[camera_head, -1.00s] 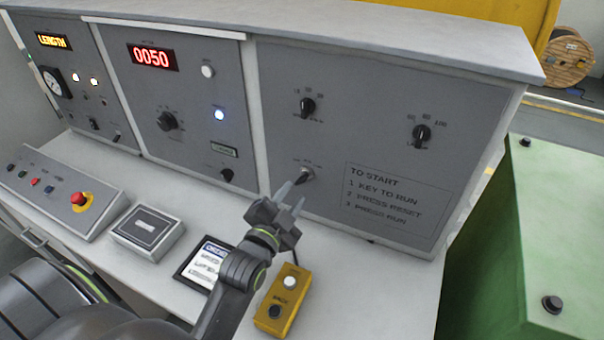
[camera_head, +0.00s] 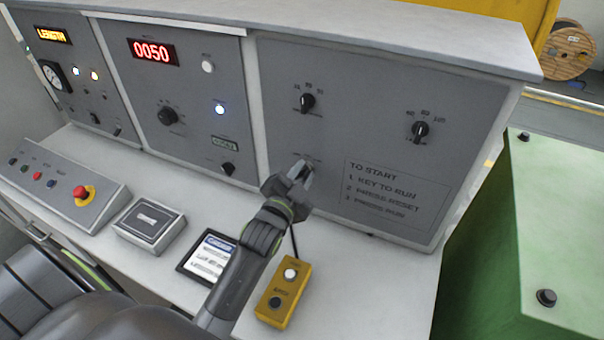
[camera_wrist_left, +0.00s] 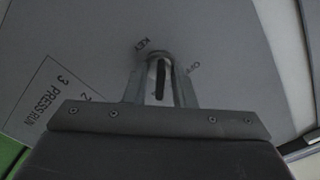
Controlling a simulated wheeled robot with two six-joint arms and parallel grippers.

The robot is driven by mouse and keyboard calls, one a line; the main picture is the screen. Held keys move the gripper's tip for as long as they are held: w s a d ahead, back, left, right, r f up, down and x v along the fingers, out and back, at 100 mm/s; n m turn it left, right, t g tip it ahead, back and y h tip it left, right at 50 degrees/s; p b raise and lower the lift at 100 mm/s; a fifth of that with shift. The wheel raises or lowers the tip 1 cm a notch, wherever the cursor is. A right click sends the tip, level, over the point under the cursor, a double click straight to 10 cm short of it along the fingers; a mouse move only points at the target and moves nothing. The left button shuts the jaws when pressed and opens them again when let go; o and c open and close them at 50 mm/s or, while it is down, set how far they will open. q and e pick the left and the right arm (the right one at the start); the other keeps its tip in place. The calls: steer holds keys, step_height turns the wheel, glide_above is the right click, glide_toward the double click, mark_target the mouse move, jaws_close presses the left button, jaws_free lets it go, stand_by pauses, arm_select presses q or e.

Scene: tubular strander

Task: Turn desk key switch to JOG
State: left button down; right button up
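The key switch (camera_wrist_left: 159,76) is a round silver barrel with a dark upright key, on the right grey panel of the desk. The words KEY and OFF show beside it in the left wrist view; other position labels are hidden or unreadable. My left gripper (camera_head: 302,171) is at the switch and covers most of it in the head view. In the left wrist view, its two fingers (camera_wrist_left: 160,90) stand on either side of the key. A narrow gap seems to remain between the fingers and the key; contact is not clear. My right gripper is out of view.
Two black knobs (camera_head: 308,103) and (camera_head: 421,131) sit higher on the same panel, with a printed start list (camera_head: 394,194) to the right. A yellow button box (camera_head: 283,296) stands on the desk below. A green cabinet (camera_head: 570,220) stands at right.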

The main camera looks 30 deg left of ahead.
arm_select(q)
steer(key=shift+n, duration=0.4)
steer(key=n+p, duration=0.1)
steer(key=n, duration=0.1)
steer(key=shift+n, duration=0.3)
steer(key=n, duration=0.5)
steer(key=shift+a, duration=0.1)
steer(key=shift+n, duration=0.3)
steer(key=c, duration=1.6)
jaws_free()
steer(key=shift+o, duration=0.2)
